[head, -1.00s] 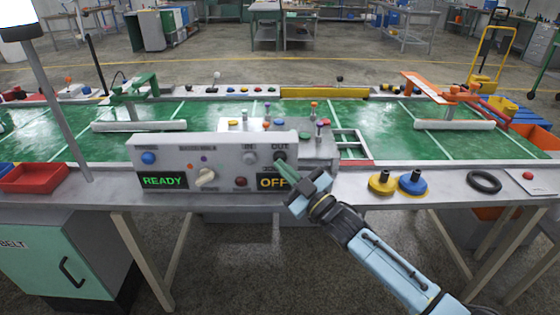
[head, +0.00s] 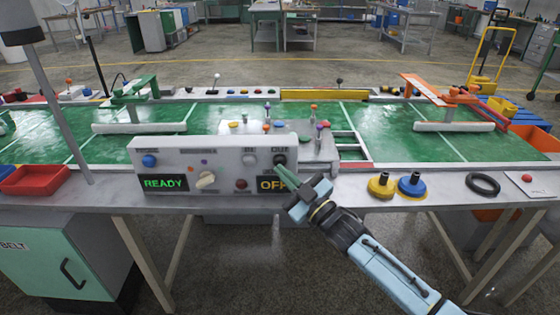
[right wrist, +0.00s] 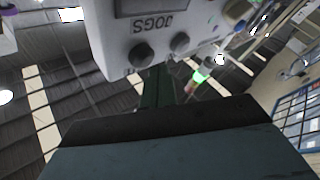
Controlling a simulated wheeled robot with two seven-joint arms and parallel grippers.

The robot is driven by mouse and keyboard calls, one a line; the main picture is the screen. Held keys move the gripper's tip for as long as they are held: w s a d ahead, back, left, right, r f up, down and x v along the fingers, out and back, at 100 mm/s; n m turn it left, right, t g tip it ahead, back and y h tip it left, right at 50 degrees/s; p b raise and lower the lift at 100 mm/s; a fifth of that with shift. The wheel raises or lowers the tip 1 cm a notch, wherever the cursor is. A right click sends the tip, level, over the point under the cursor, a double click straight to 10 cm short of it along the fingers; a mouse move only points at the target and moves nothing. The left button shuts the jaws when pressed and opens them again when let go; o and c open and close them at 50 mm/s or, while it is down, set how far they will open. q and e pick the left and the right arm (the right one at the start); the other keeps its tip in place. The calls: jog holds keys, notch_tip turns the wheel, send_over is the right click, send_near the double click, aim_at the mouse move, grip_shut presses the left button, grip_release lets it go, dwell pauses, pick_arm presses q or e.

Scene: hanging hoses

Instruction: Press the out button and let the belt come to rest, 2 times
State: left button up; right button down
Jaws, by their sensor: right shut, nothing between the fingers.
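The grey control box (head: 220,160) stands at the near edge of the belt table. Its black OUT button (head: 280,160) is at the upper right of the front face, under the OUT label. Below it a display reads OFF (head: 270,185), partly covered by my gripper; another reads READY (head: 163,183). My right gripper (head: 292,174) is shut and empty, its tip just below and right of the button, apparently apart from it. In the right wrist view the box (right wrist: 125,28) fills the top, above the dark fingers (right wrist: 158,85). The green belt (head: 400,120) runs behind the box. My left gripper is out of view.
Yellow (head: 382,186) and blue (head: 411,185) knobbed discs and a black ring (head: 483,184) lie right of my gripper. A red tray (head: 35,179) and a lamp pole (head: 62,110) stand at the left. A plate with several pegs (head: 310,150) sits behind the box.

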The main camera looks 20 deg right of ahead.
jog(key=shift+s, duration=0.25)
jog(key=shift+a, duration=0.1)
jog(key=s+p, duration=0.1)
jog(key=s, duration=0.1)
jog(key=s+a+p, duration=0.1)
jog(key=s+p, duration=0.1)
jog(key=shift+s+a, duration=0.15)
jog(key=shift+s, duration=0.25)
dwell(4.1)
